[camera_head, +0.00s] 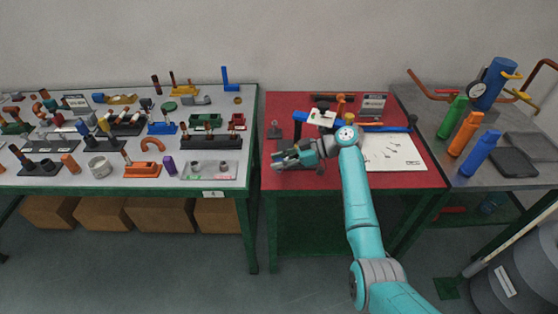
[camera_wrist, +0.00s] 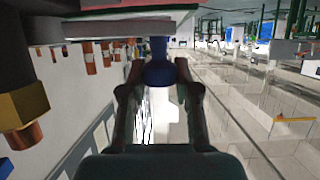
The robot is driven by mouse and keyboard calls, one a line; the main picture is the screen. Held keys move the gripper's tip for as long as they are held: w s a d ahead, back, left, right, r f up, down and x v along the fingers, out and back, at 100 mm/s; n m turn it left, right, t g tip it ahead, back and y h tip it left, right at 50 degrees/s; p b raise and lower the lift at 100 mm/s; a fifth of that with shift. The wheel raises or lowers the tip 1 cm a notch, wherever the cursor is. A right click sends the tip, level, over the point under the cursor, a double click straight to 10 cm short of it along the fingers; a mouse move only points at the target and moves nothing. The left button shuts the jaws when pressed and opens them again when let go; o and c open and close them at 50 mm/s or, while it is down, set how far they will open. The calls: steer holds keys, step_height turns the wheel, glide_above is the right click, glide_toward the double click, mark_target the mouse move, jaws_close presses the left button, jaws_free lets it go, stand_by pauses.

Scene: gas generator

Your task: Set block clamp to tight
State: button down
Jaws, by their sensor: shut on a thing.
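My gripper (camera_head: 284,157) is low over the left part of the red table, at the end of my teal arm. In the wrist view my gripper (camera_wrist: 158,72) has its two fingers on either side of a blue knob (camera_wrist: 158,66) and is shut on it. The blue knob joins a grey plate (camera_wrist: 120,29) at the top of that view. I cannot tell for sure which part is the block clamp or how tight it is. In the head view my gripper hides the knob.
The red table (camera_head: 300,182) holds a white sheet (camera_head: 395,152) and a blue bar (camera_head: 385,128). Brass and copper parts (camera_wrist: 20,110) are close on the left in the wrist view. A crowded green table (camera_head: 120,190) stands left; bottles, including a green one (camera_head: 452,117), stand right.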

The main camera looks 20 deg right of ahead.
steer(key=shift+f, duration=0.1)
steer(key=c, duration=0.8)
jaws_free()
steer(key=shift+d, duration=0.1)
steer(key=v, duration=1.2)
